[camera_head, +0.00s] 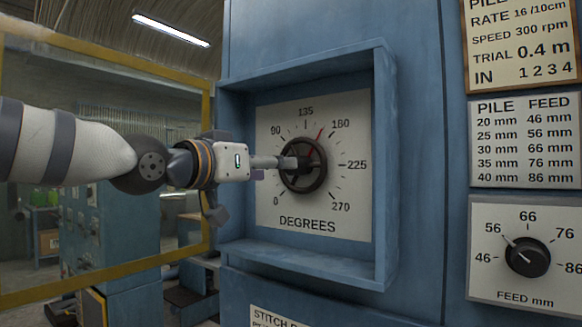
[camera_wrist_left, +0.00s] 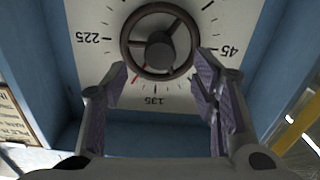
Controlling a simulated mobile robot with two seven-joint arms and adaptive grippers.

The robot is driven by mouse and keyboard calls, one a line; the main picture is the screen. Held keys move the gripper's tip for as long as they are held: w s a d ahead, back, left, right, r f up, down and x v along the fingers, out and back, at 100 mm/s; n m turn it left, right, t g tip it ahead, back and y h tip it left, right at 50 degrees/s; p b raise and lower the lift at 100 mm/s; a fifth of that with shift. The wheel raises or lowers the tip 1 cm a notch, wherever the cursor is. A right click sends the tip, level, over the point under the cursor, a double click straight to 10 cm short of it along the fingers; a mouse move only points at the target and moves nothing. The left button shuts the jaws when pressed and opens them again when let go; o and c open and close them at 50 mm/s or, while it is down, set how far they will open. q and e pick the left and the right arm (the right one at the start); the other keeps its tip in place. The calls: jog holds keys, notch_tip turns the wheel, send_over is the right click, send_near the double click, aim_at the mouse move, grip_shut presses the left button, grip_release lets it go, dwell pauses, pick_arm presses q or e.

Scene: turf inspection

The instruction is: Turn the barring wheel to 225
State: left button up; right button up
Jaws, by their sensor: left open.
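The barring wheel (camera_head: 304,187) is a dark handwheel on a pale dial plate (camera_head: 340,205) marked 0 to 270 degrees, inside a blue recessed frame. Its red pointer (camera_head: 320,133) lies between 135 and 180. My left gripper (camera_head: 284,163) reaches in from the left, with its fingers in front of the wheel. In the left wrist view the two fingers (camera_wrist_left: 163,70) are apart, one on each side of the wheel's lower part (camera_wrist_left: 155,50). I cannot tell whether they touch the rim. The 180 mark is hidden there behind a finger. My right gripper is out of view.
The blue frame's raised edges (camera_head: 385,150) surround the dial. To the right are a feed knob (camera_head: 527,257), set near 56, and a pile and feed chart (camera_head: 525,140). A yellow-edged panel (camera_head: 205,110) stands at the left behind my arm.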

aim_at(298, 165)
pick_arm(q)
jog(key=x, duration=0.3)
jog(key=b+x, duration=0.1)
jog(key=x, duration=0.3)
jog(key=shift+f, duration=0.2)
jog(key=shift+s+r, duration=0.1)
jog(key=shift+r, duration=0.05)
jog(key=shift+c, duration=0.9)
jog(key=c, duration=1)
